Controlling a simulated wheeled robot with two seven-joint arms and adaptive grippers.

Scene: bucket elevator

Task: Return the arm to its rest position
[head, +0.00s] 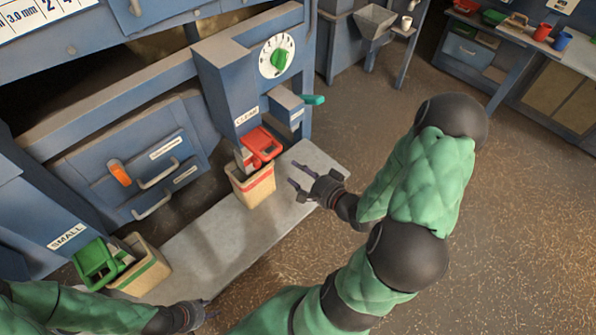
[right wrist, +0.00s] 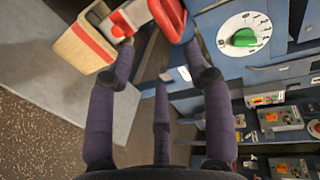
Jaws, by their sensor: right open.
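My right gripper (head: 297,186) is open and empty, just right of the red-striped tan bucket (head: 254,188) on the grey bench. In the right wrist view its spread purple fingers (right wrist: 155,75) hold nothing, and the red-striped bucket (right wrist: 84,45) lies beyond them at upper left. My right arm, in a green quilted sleeve, reaches in from the lower right. My left gripper (head: 209,313) is at the bottom edge, low by the bench front; its fingers are too small and dark to read.
A red part (head: 262,146) sits at the chute above the red-striped bucket. A green-striped bucket (head: 143,270) stands at the SMALL outlet beside a green part (head: 97,263). The blue machine (head: 120,130) has a green dial (head: 279,60) and a green lever (head: 313,100). Open floor lies right.

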